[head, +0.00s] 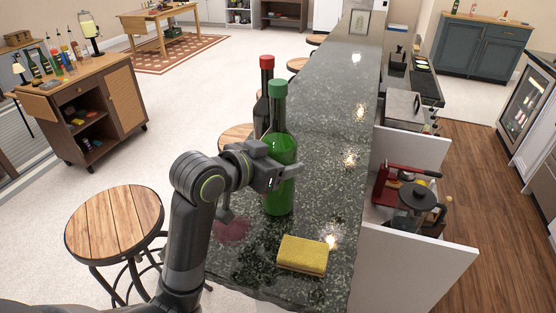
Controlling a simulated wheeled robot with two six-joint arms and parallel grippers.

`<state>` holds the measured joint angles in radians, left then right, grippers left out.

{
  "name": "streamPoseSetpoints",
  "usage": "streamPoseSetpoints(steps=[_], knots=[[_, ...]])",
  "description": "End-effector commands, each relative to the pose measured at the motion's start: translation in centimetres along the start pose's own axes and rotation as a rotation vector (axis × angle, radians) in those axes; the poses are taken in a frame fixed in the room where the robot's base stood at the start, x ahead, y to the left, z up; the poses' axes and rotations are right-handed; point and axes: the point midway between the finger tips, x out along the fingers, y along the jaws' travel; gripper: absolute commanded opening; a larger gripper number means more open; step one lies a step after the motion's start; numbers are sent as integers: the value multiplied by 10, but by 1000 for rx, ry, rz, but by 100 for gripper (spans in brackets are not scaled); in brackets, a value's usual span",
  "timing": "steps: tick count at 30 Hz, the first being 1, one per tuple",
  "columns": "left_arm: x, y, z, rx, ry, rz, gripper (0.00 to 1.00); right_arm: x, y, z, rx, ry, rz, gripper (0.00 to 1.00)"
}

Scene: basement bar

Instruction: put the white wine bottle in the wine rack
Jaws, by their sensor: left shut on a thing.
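A green bottle with a green cap (279,142), which I take for the white wine bottle, is upright over the dark stone bar counter (325,115). My left gripper (282,180) reaches from the left and is shut on its body. Its base is at the counter top; I cannot tell if it touches. A dark bottle with a red cap (266,66) stands just behind it, partly hidden. I cannot make out a wine rack in this view. My right gripper is not in view.
The counter beyond the bottles is mostly clear. Round wooden stools (115,222) stand at left. A bar cart (88,105) holds several bottles. A glass-front cooler (521,108) is at right.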

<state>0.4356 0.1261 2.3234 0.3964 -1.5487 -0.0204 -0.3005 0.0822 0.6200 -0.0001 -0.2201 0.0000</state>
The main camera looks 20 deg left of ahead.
Motion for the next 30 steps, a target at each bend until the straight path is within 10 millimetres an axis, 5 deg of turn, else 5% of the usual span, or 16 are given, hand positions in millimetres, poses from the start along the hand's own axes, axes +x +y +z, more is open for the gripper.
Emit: streamPoseSetpoints(steps=[14, 15, 20, 30], knots=[[1, 1, 3, 2, 9, 1, 4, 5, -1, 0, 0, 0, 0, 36], [2, 0, 6, 0, 0, 0, 69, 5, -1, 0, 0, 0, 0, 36], [2, 0, 5, 0, 0, 0, 88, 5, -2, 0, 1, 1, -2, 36], [0, 0, 1, 1, 2, 0, 88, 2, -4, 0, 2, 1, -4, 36]])
